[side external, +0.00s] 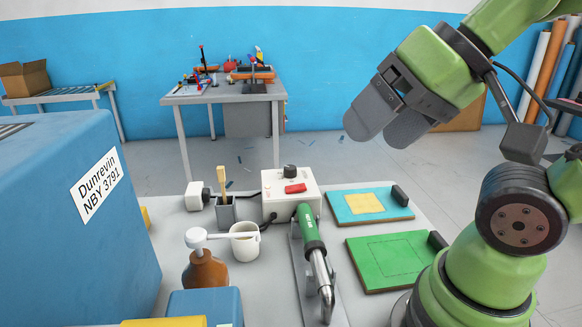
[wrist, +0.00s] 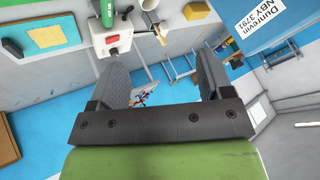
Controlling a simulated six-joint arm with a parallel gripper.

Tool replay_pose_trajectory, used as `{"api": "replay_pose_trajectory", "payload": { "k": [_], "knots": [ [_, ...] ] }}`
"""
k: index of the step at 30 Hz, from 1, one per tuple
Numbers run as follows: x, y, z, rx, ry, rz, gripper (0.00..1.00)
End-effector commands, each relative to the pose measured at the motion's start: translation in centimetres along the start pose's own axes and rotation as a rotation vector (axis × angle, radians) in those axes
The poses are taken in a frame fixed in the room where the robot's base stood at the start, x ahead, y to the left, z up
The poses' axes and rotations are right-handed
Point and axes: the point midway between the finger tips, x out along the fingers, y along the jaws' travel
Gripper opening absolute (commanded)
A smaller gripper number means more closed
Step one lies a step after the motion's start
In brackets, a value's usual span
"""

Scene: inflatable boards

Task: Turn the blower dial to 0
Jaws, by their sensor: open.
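The blower control box (side external: 291,190) is a white box on the grey work table, with a black dial (side external: 290,171) on its top face and a red switch (side external: 295,188) in front of it. The dial's setting is too small to read. In the wrist view the box (wrist: 108,26) is at the upper left, with the dial (wrist: 113,50) on its lower part. My gripper (side external: 372,134) is open and empty, raised in the air to the right of the box and well apart from it. Its two fingers also frame the wrist view (wrist: 164,80).
A green-handled blower (side external: 309,232) lies on a stand before the box. A white cup (side external: 244,241), brown pump bottle (side external: 205,270) and brush holder (side external: 226,211) stand left. Blue (side external: 345,215) and green (side external: 375,275) boards lie right. A large blue block (side external: 60,230) fills the left.

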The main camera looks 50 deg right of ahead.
Motion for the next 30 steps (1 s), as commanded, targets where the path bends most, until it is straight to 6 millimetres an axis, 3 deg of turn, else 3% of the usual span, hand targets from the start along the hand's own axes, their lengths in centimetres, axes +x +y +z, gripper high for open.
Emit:
{"api": "replay_pose_trajectory", "payload": {
  "k": [4, 8, 14, 18, 24, 30],
  "knots": [
    [0.6, -0.1, -2.4, 0.011, -0.006, 0.04, 0.61],
    [2.4, 0.4, -6.7, 0.027, -0.014, 0.112, 0.61],
    [7.2, 2.9, -13.7, 0.046, -0.031, 0.228, 0.61],
    [11.8, 6.1, -17.5, 0.059, -0.05, 0.302, 0.61],
    [18.6, 12.0, -20.6, 0.072, -0.082, 0.389, 0.61],
    [22.8, 16.1, -21.1, 0.077, -0.104, 0.435, 0.61]
  ]
}}
